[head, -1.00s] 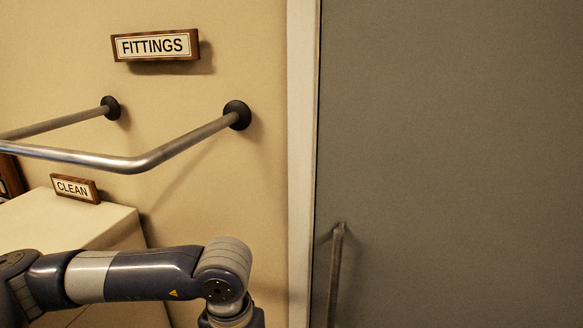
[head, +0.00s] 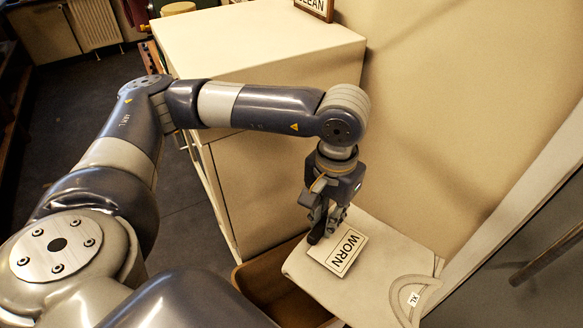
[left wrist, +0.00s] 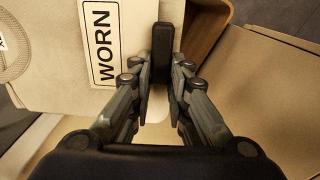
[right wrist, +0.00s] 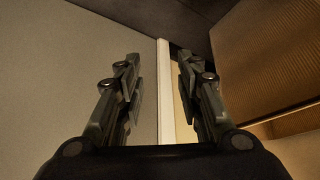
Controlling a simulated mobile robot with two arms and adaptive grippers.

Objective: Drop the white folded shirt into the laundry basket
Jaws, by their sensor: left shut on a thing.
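The white folded shirt (head: 390,262) has a collar with an XL tag. A card reading WORN (head: 338,251) shows against it. Whether the shirt touches the rim I cannot tell. My right gripper (right wrist: 160,80) is open and empty, seen only in the right wrist view.
A cream cabinet (head: 260,45) with a CLEAN sign (head: 314,6) stands left of the basket. A beige wall (head: 450,90) is behind, and a grey door with a bar handle (head: 545,258) is at right. Dark floor lies at left.

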